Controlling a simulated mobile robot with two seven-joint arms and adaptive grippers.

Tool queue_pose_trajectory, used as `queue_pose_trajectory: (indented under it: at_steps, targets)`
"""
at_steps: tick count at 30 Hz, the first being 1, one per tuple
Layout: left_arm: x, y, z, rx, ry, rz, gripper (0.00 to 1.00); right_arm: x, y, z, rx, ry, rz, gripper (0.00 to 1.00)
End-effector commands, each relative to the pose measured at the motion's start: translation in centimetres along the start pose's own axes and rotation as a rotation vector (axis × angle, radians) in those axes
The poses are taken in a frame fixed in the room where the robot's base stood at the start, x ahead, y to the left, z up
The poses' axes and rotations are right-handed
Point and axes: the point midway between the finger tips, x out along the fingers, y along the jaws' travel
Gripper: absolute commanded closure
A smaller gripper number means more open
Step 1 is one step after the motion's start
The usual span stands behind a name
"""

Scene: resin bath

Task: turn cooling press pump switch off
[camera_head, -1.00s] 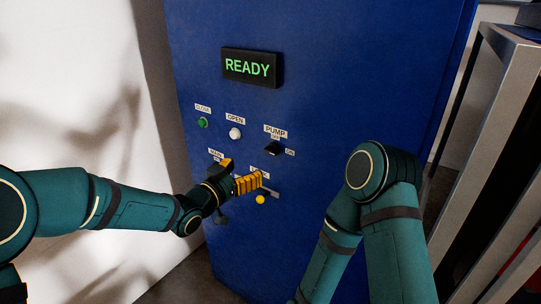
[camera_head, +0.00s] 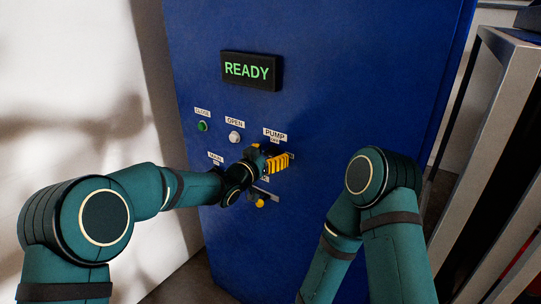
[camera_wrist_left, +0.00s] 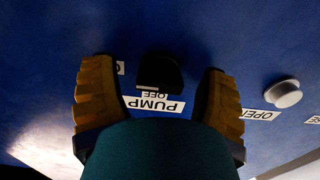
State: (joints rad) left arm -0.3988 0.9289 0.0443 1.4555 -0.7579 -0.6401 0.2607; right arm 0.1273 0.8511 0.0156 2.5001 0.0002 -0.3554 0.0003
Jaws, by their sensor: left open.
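The pump switch (camera_wrist_left: 160,72) is a black rotary knob on the blue press panel. In the left wrist view it shows upside down beside the labels PUMP and OFF, with a short white mark on its edge. My left gripper (camera_head: 270,160) has yellow ribbed fingers and is at the PUMP label (camera_head: 275,134) in the head view, hiding the switch there. In the wrist view its open fingers stand on either side of the knob, with gaps showing. Whether the knob points to OFF or ON I cannot tell. My right gripper is out of view.
A READY display (camera_head: 250,71) sits above. A green CLOSE button (camera_head: 202,126) and a white OPEN button (camera_head: 235,137) are left of the switch. A yellow knob (camera_head: 260,203) is below. A metal frame (camera_head: 490,130) stands at the right.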

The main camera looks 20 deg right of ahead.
Motion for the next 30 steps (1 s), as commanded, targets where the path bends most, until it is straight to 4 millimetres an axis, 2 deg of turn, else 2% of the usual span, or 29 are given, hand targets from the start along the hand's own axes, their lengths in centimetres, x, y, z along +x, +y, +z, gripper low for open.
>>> queue_pose_trajectory:
  at_steps: [4, 8, 9, 10, 20, 30]
  targets:
    - [-0.01, 0.02, 0.02, 0.0, 0.0, 0.0, 0.29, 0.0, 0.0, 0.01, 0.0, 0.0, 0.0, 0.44]
    - [-0.02, 0.03, 0.02, 0.0, 0.0, 0.0, 0.75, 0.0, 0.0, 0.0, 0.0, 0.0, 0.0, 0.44]
    - [-0.02, 0.03, 0.02, 0.0, 0.0, 0.0, 0.89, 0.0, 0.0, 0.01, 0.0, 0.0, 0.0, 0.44]
    - [-0.02, 0.02, 0.02, 0.0, 0.0, 0.0, 0.94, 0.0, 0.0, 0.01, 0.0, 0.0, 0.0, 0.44]
    - [-0.02, 0.04, -0.04, -0.033, 0.001, 0.001, 0.95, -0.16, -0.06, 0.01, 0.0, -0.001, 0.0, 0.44]
    - [-0.06, -0.07, -0.02, -0.248, 0.0, 0.0, 0.95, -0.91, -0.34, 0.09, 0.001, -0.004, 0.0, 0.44]
